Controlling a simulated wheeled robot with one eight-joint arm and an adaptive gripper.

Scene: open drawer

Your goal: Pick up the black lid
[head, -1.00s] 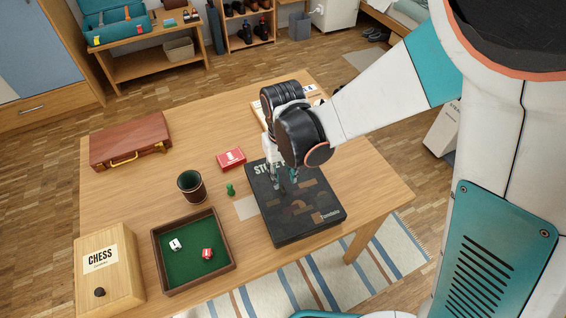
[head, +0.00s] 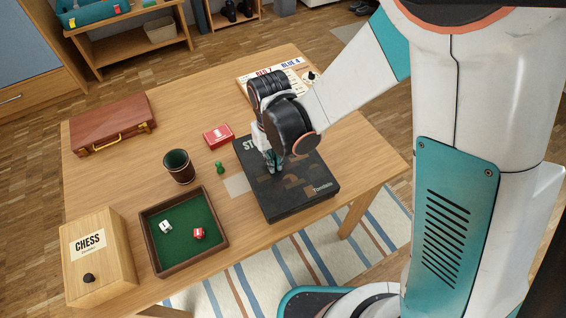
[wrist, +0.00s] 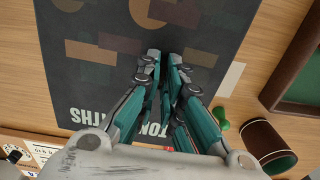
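The black lid (head: 300,188) is the wide, flat top of a game box on the table, printed with brown shapes and pale lettering. In the wrist view the black lid (wrist: 215,22) fills the upper middle, its lettering partly hidden by my fingers. My gripper (head: 275,168) points down over the lid's far left part. In the wrist view my gripper (wrist: 164,57) has its two fingers drawn close together, with only a narrow gap and nothing seen between them. I cannot tell whether the fingertips touch the lid.
Left of the lid are a green pawn (head: 219,168), a dice cup (head: 178,166), a red card box (head: 218,136) and a green-lined tray (head: 151,233) with dice. A chess box (head: 108,270) and brown case (head: 112,122) stand farther left. A score board (head: 262,75) lies behind.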

